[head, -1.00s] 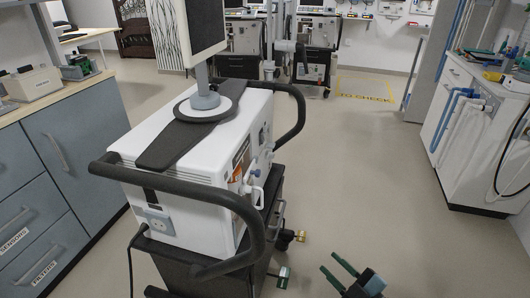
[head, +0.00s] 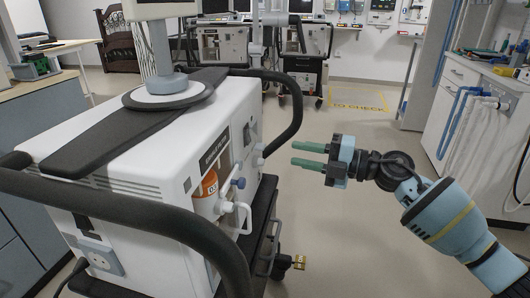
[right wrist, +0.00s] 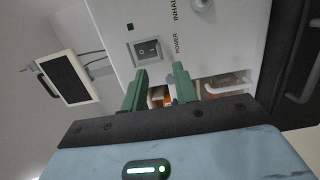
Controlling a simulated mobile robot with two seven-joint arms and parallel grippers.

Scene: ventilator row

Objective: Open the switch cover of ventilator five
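A white ventilator (head: 150,140) with a screen on a post stands at the left and middle of the head view. My right gripper (head: 298,155) points left toward its side, with a gap of floor showing between. Its two green fingers are apart and empty. In the right wrist view, the fingers (right wrist: 158,80) point at a white panel (right wrist: 118,30). On it is a dark rocker switch (right wrist: 148,49) in a grey frame, marked POWER, just beyond the fingertips. I cannot clearly make out a cover over it. My left gripper is out of view.
A dark handle bar (head: 150,215) curves around the ventilator's near corner. White pipes (head: 238,212) and an orange part (head: 209,184) stick out or sit on its side. A cabinet with hoses (head: 470,120) stands at the right. The floor (head: 340,235) between is clear.

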